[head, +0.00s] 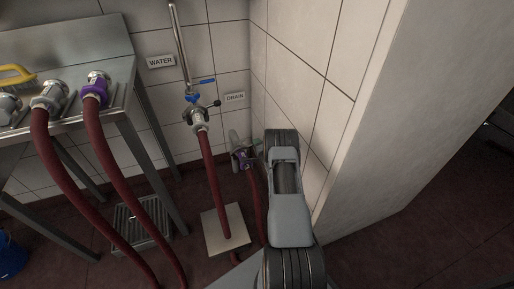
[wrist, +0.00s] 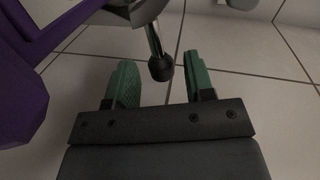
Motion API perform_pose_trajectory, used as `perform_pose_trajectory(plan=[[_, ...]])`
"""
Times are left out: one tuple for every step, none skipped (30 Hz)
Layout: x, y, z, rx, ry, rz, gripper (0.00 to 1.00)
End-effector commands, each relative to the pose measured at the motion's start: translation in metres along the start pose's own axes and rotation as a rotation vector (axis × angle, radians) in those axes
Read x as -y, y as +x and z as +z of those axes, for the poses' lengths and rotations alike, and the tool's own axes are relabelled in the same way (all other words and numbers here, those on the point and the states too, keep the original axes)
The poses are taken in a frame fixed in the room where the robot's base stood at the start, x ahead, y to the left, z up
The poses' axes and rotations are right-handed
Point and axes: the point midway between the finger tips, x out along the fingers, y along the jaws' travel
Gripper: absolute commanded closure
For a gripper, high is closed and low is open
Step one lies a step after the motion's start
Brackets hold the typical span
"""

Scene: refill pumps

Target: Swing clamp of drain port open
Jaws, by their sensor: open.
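The drain port's clamp (wrist: 128,12) shows as a metal ring piece at the top of the wrist view. Its lever ends in a black ball knob (wrist: 160,68). My gripper (wrist: 160,64) is open, with one green finger on each side of the knob; I cannot tell whether either touches it. A purple part (wrist: 25,75) fills the left of the wrist view. My arm hides most of the gripper and part of the port there.
A DRAIN sign (head: 235,97) is above the port. A red hose (head: 216,180) hangs from the water valve (head: 193,97) at left. A steel table (head: 135,110) with hoses stands further left. A white wall corner (head: 385,120) rises close on the right.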

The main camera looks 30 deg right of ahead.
Motion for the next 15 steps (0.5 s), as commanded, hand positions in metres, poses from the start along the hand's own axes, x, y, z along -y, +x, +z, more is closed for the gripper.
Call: perform_pose_trajectory(plan=[[-0.0012, 0.0050, 0.0006, 0.001, 0.000, -0.002, 0.52], [-0.0011, 0.0069, 0.0006, 0.001, 0.000, -0.002, 0.52], [-0.0012, 0.0090, 0.0007, 0.001, 0.000, 0.000, 0.52], [-0.0010, 0.0104, 0.0005, 0.000, 0.000, 0.000, 0.52], [-0.0007, 0.0116, 0.0005, 0.000, 0.000, 0.000, 0.52], [-0.0005, 0.0126, 0.0004, 0.000, 0.000, 0.000, 0.52], [-0.0004, 0.0132, 0.0004, 0.000, 0.001, 0.000, 0.52], [-0.0003, 0.0136, 0.0004, 0.000, 0.001, 0.000, 0.52], [-0.0002, 0.0139, 0.0004, 0.000, 0.001, 0.000, 0.52], [-0.0001, 0.0140, 0.0003, 0.000, 0.000, 0.000, 0.52], [0.0000, 0.0140, 0.0003, 0.000, 0.001, 0.000, 0.52], [0.0001, 0.0140, 0.0003, 0.000, 0.000, 0.000, 0.52], [0.0001, 0.0140, 0.0003, 0.000, 0.000, 0.000, 0.52], [0.0002, 0.0139, 0.0003, 0.000, 0.000, 0.000, 0.52], [0.0002, 0.0139, 0.0003, 0.000, 0.000, 0.000, 0.52]])
